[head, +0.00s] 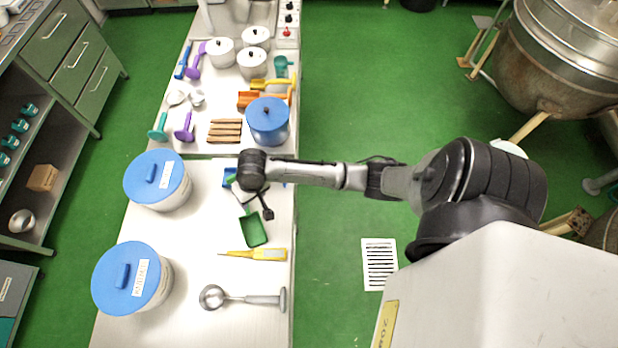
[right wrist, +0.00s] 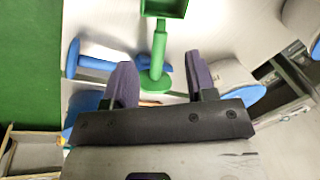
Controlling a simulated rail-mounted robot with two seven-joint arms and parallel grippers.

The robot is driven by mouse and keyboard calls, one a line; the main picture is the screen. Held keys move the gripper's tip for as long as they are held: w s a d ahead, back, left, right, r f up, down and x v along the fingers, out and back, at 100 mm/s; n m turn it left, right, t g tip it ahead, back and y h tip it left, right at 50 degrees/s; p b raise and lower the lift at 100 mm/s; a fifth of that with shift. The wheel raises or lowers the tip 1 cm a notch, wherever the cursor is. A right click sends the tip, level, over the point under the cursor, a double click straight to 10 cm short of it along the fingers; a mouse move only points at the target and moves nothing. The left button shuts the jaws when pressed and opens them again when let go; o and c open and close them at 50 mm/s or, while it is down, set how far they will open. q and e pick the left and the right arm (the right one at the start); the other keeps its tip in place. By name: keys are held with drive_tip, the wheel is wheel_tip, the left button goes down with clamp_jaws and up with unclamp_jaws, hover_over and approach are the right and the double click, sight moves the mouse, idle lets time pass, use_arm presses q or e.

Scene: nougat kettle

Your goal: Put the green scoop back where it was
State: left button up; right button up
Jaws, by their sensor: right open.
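The green scoop (head: 253,231) lies on the white table below my right arm's wrist, its bowl toward the bottom of the head view. My right gripper covers its handle there. In the right wrist view, my right gripper (right wrist: 161,72) is open. The green handle (right wrist: 158,52) runs between its two purple-grey fingers in the picture, apart from both. The scoop's bowl is partly cut off at the top of that view. My left gripper is not in view.
A yellow-handled tool (head: 262,254) and a metal ladle (head: 250,298) lie nearer. Two blue-lidded white tubs (head: 160,185) stand on the left. A blue pot (head: 267,125) stands beyond the wrist. A blue tool (right wrist: 95,62) lies beside the green handle. Several scoops and pots lie farther back.

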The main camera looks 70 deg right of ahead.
drive_tip(key=s+a+r+n, duration=0.1)
drive_tip(key=s+a+n, duration=0.1)
drive_tip(key=s, duration=0.5)
drive_tip(key=s+a+r+n+t, duration=0.1)
drive_tip(key=s+a+r+n, duration=0.1)
drive_tip(key=s, duration=0.5)
drive_tip(key=s+a+r+n+h, duration=0.1)
drive_tip(key=s+a+n, duration=0.2)
drive_tip(key=s, duration=0.4)
drive_tip(key=shift+s+a+r+n+t, duration=0.2)
drive_tip(key=shift+s+r+n+t, duration=0.1)
drive_tip(key=shift+r+n, duration=0.1)
